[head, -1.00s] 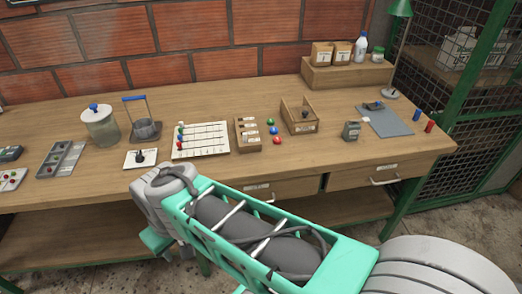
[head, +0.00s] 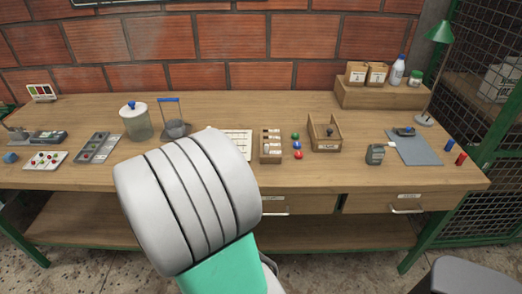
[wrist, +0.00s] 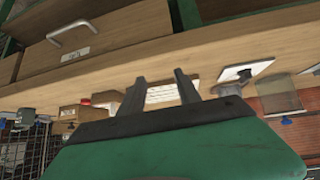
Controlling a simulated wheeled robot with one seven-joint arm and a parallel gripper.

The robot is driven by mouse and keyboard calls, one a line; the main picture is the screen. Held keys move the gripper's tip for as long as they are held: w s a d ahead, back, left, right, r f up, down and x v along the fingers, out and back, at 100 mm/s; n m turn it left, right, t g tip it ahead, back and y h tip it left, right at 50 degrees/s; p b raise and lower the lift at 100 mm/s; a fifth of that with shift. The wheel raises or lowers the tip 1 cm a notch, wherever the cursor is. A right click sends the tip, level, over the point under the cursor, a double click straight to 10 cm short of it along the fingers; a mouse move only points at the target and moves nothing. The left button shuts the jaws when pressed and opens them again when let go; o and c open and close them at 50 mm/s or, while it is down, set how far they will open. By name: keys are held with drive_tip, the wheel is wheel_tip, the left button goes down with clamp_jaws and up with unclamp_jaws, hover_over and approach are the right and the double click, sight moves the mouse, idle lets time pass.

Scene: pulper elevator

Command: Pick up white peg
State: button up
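No peg can be made out for certain. In the head view a small wooden rack (head: 270,147) holds several small whitish pieces, too small to identify. In the head view my arm hides the gripper.
Red, green and blue balls lie beside an open wooden box (head: 325,133). A glass jar (head: 136,121) and a blue-handled holder (head: 175,127) stand left of the board. A grey mat (head: 420,150) and small canister (head: 375,154) are at right. Drawers (head: 385,202) line the bench front.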

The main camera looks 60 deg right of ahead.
sight(266, 147)
drive_tip(key=s+d+m+g+h, duration=0.1)
drive_tip(key=s+d, duration=0.2)
drive_tip(key=d, duration=0.2)
drive_tip(key=s+d+r+m+g+h, duration=0.1)
drive_tip(key=s+d+m+h, duration=0.1)
drive_tip(key=d, duration=0.3)
drive_tip(key=s+d+r+m+h, duration=0.1)
drive_tip(key=s+d+h, duration=0.1)
drive_tip(key=s+d, duration=0.2)
drive_tip(key=shift+s+d+m+g, duration=0.15)
drive_tip(key=shift+d+g, duration=0.05)
drive_tip(key=shift+d, duration=0.35)
drive_tip(key=shift+s+d+m+g, duration=0.1)
drive_tip(key=shift+d+m+g, duration=0.1)
drive_tip(key=shift+d, duration=0.3)
drive_tip(key=p+x, duration=0.1)
drive_tip(key=x, duration=0.6)
drive_tip(key=shift+d+p, duration=0.4)
drive_tip(key=shift+d, duration=0.05)
clamp_jaws()
